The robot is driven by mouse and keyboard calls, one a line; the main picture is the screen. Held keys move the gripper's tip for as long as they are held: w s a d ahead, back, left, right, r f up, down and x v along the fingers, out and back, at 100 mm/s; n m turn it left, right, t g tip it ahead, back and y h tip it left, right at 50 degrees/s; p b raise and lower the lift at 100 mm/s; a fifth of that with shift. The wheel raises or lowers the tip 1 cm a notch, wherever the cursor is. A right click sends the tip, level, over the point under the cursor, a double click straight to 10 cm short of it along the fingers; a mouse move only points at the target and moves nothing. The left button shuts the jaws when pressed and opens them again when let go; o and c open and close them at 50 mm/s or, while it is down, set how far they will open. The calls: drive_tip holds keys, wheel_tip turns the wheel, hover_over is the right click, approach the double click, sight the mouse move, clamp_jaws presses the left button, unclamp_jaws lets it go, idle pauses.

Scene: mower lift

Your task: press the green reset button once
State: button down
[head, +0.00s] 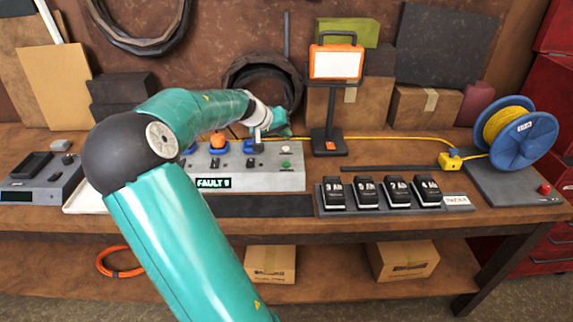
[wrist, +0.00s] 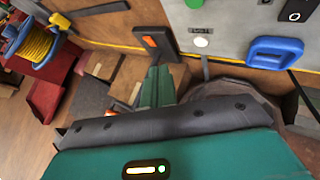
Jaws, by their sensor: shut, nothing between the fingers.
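The green reset button (head: 286,164) sits at the right end of the grey control box (head: 290,182), below a round white light or button (head: 286,149). In the wrist view the green button (wrist: 194,3) is cut by the top edge, with the white round part (wrist: 201,41) below it. My gripper (head: 284,132) is over the back right part of the box, beyond the green button in the head view. In the wrist view its teal fingers (wrist: 158,72) are together and empty, apart from the green button.
The box display (head: 213,183) reads FAULT and a digit, perhaps 9. Blue handles and an orange knob (head: 217,141) are left of my gripper. A work lamp (head: 335,64) stands close on the right. Several black switches (head: 366,193) and a blue cable reel (head: 530,139) lie further right.

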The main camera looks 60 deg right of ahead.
sight(284, 166)
drive_tip(key=shift+f, duration=4.45)
drive_tip(key=shift+f, duration=0.4)
drive_tip(key=shift+f, duration=0.4)
drive_tip(key=shift+r, duration=0.85)
